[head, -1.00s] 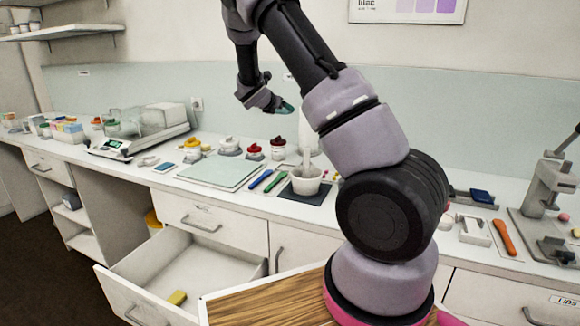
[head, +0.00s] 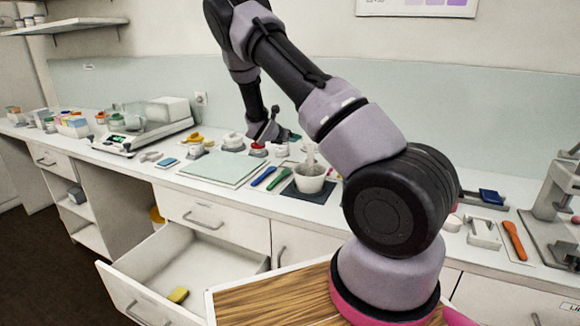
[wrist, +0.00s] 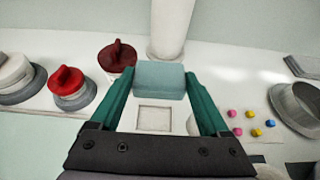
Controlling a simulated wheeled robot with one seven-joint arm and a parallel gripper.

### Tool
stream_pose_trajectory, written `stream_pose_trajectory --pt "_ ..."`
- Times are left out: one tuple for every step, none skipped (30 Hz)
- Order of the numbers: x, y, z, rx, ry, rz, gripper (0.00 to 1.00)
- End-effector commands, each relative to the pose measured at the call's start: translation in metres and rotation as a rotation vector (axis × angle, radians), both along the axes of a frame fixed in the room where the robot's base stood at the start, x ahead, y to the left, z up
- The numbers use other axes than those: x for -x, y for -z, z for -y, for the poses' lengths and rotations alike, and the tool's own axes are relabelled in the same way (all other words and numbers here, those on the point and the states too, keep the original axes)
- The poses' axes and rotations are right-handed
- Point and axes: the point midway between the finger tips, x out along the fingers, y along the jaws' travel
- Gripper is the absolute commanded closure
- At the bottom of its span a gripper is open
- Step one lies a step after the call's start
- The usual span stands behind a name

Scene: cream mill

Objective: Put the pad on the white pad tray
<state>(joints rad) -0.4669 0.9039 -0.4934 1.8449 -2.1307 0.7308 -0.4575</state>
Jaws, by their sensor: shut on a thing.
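My gripper (wrist: 160,90) has teal fingers and is shut on a pale teal pad (wrist: 159,78), a block held between the fingertips in the wrist view. Below the pad is a small white square tray (wrist: 154,118) with a raised rim, which looks like the pad tray. The pad appears to be above the tray's far side; the gap between them is hard to judge. In the head view my gripper (head: 285,135) is small over the back of the counter, and the pad and tray cannot be made out there.
Red-topped jars (wrist: 70,86) stand left of the tray, and a white upright cylinder (wrist: 170,28) is behind. Several coloured beads (wrist: 252,114) and a round bowl (wrist: 296,105) are to the right. In the head view, a mortar (head: 309,180) stands in front, above an open drawer (head: 205,268).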

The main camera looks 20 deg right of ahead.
Motion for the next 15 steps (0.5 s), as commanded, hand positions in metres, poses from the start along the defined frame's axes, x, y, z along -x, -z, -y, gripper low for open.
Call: stream_pose_trajectory --pt "0.0 0.009 0.0 0.003 -0.001 -0.003 0.8" --pt "0.0 0.014 0.0 0.001 -0.001 -0.003 0.8" --pt "0.0 0.022 0.0 0.001 -0.001 -0.003 0.8" --pt "0.0 0.028 0.0 0.001 -0.002 -0.004 0.8" --pt "0.0 0.034 -0.001 0.0 -0.002 -0.003 0.8" --pt "0.0 0.042 -0.001 0.002 -0.002 -0.003 0.8" --pt "0.0 0.047 0.0 0.001 -0.002 -0.002 0.8" --pt "0.0 0.053 0.0 0.001 -0.001 -0.002 0.8" --pt "0.0 0.058 0.0 0.001 -0.001 -0.003 0.8" --pt "0.0 0.062 0.0 0.001 -0.002 -0.001 0.8" --pt "0.0 0.064 0.0 0.001 -0.002 -0.001 0.8" --pt "0.0 0.067 0.0 0.001 -0.002 -0.001 0.8" --pt "0.0 0.069 0.0 0.0 -0.001 0.0 0.8" --pt "0.0 0.071 0.0 0.0 -0.001 0.0 0.8" --pt "0.0 0.074 0.0 0.0 -0.001 0.0 0.8"
